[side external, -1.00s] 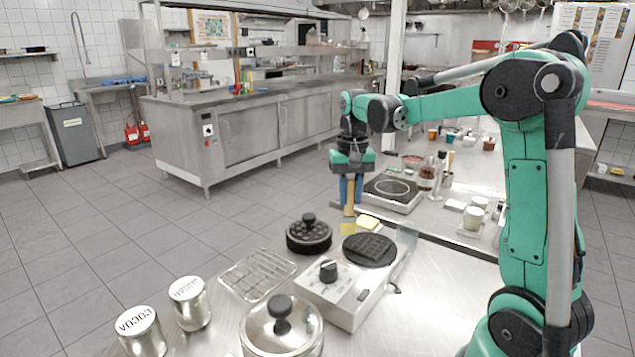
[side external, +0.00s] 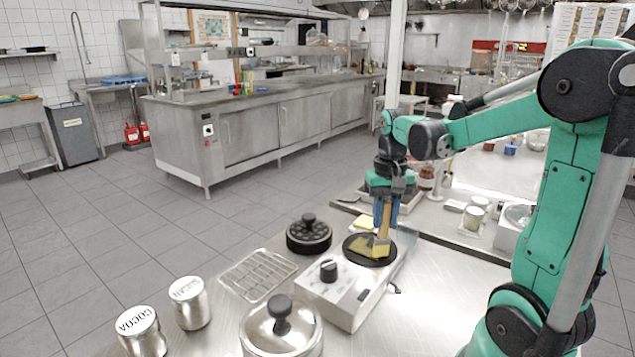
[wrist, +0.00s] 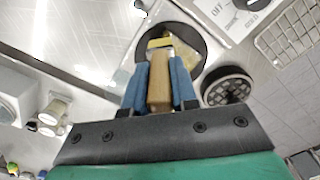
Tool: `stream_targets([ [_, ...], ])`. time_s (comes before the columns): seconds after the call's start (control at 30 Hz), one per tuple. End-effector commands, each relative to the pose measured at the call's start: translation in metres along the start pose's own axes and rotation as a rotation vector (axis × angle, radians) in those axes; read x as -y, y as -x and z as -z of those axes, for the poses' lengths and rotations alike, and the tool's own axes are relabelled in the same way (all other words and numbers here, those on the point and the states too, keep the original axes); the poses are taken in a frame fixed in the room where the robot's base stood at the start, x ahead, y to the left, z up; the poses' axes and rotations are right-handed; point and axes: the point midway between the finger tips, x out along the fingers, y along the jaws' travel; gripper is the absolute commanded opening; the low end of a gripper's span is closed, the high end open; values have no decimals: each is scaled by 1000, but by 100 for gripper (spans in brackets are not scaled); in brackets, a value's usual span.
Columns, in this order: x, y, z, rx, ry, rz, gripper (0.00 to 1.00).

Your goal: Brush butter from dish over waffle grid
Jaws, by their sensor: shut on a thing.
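My gripper (side external: 386,212) is shut on the wooden handle of a brush (side external: 384,222), with its blue fingers on either side. I cannot tell whether the bristles touch the grid.
Bare steel counter lies right of the appliance.

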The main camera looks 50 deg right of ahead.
Motion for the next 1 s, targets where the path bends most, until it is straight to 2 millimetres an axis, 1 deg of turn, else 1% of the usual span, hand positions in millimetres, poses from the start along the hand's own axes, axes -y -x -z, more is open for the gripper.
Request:
stream_targets([
  [0.1, -8, -1, -8, 1, -2, -1, 0],
  [0.23, -16, 0, 1, 1, -3, -1, 0],
  [0.27, -15, -1, 4, 1, 0, -1, 0],
  [0.33, -10, 1, 8, 1, 2, -1, 0],
  [0.43, -3, -2, 15, 1, 3, -1, 0],
  [0.47, -1, 1, 16, 0, 3, 0, 0],
  [0.57, 6, -1, 23, 1, 3, 0, 0],
  [0.63, 10, 1, 27, 1, 2, 0, 0],
  [0.73, 17, -2, 34, 1, 2, 0, 0],
  [0.77, 19, 1, 36, 1, 2, 0, 0],
  [1.0, 34, -1, 51, 1, 2, 0, 0],
])
